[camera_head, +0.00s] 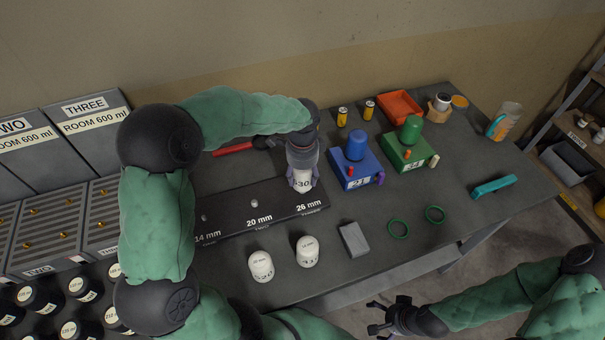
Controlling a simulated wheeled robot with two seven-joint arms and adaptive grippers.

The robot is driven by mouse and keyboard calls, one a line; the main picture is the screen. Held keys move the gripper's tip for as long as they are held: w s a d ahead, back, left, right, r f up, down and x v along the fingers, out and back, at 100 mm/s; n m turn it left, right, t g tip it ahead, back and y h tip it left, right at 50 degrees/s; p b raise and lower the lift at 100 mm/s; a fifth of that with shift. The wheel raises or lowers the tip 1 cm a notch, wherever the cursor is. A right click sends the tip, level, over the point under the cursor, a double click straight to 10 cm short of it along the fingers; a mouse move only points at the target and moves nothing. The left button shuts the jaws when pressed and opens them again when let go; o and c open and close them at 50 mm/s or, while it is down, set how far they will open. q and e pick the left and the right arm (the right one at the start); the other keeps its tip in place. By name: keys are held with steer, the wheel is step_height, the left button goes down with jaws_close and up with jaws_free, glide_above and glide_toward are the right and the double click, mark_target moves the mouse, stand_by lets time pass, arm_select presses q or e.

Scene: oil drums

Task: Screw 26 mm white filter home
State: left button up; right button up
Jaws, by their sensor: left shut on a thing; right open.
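A white filter (301,184) with dark print stands upright at the 26 mm end of the dark plate (236,217). My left gripper (303,172) points down and is shut on this filter from above. The gripper hides the filter's top, and the spot under the filter cannot be seen. The plate carries the labels 14 mm, 20 mm and 26 mm, with small pale studs showing at the 14 mm and 20 mm places. My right gripper (388,312) is open and empty, off the table's front edge.
Two more white filters (261,266) (307,251) and a grey block (354,239) stand in front of the plate. Blue (357,167) and green (405,151) units stand right of my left gripper. Green rings (399,229) lie at front right; the right tabletop is mostly clear.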

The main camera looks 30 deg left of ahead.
arm_select(q)
steer(key=shift+f, duration=0.5)
steer(key=shift+f, duration=0.15)
steer(key=shift+f+b, duration=0.35)
steer(key=shift+b, duration=0.05)
steer(key=shift+f, duration=0.35)
stand_by(0.9)
steer(key=shift+r+m+p, duration=0.15)
steer(key=shift+m+p, duration=0.85)
steer(key=shift+m, duration=0.1)
steer(key=shift+m+p, duration=0.8)
steer(key=shift+m, duration=0.4)
steer(key=shift+m+p, duration=0.45)
steer(key=shift+m, duration=0.25)
